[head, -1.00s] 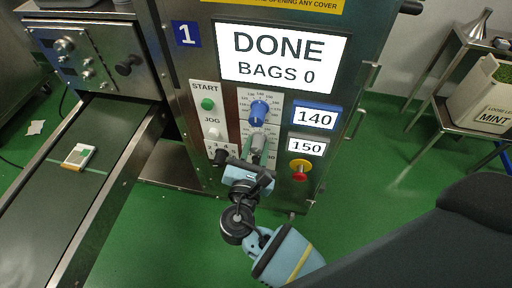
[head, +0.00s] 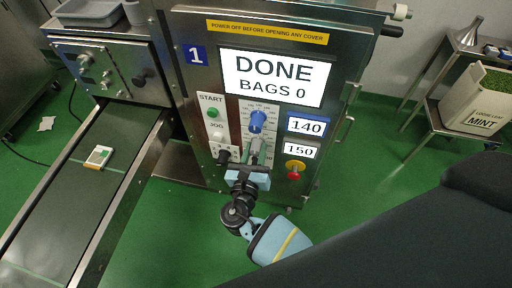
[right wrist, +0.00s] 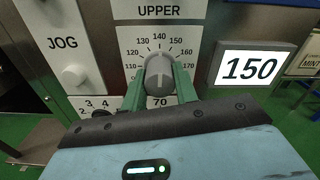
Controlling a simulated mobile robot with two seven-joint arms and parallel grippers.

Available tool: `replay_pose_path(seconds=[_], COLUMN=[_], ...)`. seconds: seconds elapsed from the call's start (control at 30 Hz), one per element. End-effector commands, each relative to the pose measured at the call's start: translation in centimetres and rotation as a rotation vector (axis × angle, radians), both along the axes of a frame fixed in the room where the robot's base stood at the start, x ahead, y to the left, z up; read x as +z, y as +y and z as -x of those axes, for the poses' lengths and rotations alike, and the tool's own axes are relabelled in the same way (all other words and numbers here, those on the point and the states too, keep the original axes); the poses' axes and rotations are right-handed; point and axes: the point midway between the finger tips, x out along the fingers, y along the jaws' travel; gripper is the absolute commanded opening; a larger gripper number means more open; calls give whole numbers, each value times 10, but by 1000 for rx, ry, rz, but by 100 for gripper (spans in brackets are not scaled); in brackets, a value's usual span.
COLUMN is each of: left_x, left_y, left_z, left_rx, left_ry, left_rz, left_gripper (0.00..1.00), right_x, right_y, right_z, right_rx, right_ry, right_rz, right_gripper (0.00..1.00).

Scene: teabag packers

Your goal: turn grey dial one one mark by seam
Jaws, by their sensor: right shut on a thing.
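The grey dial (head: 256,146) is on the front panel of machine 1, below the blue dial (head: 257,121). In the right wrist view the grey dial (right wrist: 159,72) sits within a printed scale, marked UPPER above. My right gripper (right wrist: 159,80) has its green fingers shut on the grey dial, one on each side; the gripper also shows in the head view (head: 254,160). The display beside it reads 150 (right wrist: 251,68). The display by the blue dial reads 140 (head: 307,127). The dial's exact pointer mark is hard to read. My left gripper is not in view.
A black knob (head: 223,157) and the white JOG button (head: 217,136) are left of the gripper. A red stop button (head: 295,166) is to its right. A conveyor (head: 55,210) runs at the left, and a MINT container (head: 480,100) stands at the right.

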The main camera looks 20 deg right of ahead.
Motion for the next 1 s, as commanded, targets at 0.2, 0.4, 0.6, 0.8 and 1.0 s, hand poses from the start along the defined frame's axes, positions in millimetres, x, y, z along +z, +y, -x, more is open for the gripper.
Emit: replay_pose_path(seconds=[0.2,0.4,0.6,0.8,1.0], left_x=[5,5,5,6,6], left_y=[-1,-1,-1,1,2], left_z=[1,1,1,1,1], left_rx=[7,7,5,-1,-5], left_ry=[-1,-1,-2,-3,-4], left_rz=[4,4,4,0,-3], left_gripper=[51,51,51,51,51], right_x=[0,-1,-1,-1,0], right_y=[0,0,0,0,0], right_z=[0,0,1,0,0], right_rx=[0,0,1,0,0], right_ry=[22,25,24,24,23], right_rz=[34,36,36,35,34], right_gripper=[6,6,33,51,51])
